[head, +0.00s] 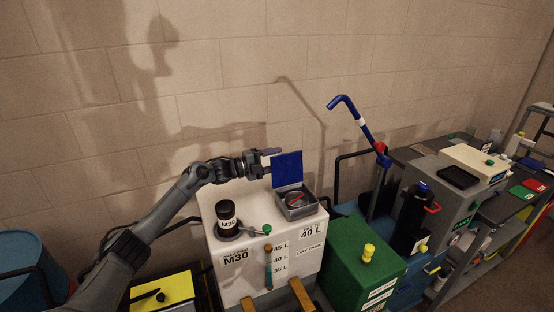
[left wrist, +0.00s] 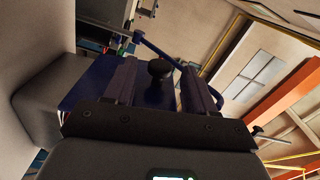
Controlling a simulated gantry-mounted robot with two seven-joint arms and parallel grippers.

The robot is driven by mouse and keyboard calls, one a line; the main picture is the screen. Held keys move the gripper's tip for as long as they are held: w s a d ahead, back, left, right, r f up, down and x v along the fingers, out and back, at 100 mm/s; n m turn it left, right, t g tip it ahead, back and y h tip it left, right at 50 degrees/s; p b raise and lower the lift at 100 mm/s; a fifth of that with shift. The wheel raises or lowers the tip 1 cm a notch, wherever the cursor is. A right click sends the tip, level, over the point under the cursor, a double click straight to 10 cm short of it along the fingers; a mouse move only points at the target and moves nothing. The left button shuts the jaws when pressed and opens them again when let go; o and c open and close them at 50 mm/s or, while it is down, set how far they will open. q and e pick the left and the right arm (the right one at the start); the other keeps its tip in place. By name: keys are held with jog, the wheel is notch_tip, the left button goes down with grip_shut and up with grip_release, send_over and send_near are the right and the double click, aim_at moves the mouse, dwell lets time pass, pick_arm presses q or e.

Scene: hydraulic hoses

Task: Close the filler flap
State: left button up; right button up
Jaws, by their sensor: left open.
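The blue filler flap (head: 287,168) stands upright, open, at the back of a grey filler box (head: 297,207) on top of the white tank (head: 240,262). The box's inside shows a round part with a red mark. My left gripper (head: 268,156) is at the flap's left side, near its upper edge. In the left wrist view its two fingers are open, with a black knob (left wrist: 160,70) between them and the blue flap (left wrist: 82,92) behind. I cannot tell whether the fingers touch the flap. My right gripper is not in view.
A green container (head: 365,258) with a yellow knob is to the right. A blue bent pipe (head: 358,120) rises behind it. The wall is close behind.

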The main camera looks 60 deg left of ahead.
pick_arm(q)
jog(key=shift+w+d, duration=0.1)
jog(key=shift+w, duration=0.4)
grip_shut()
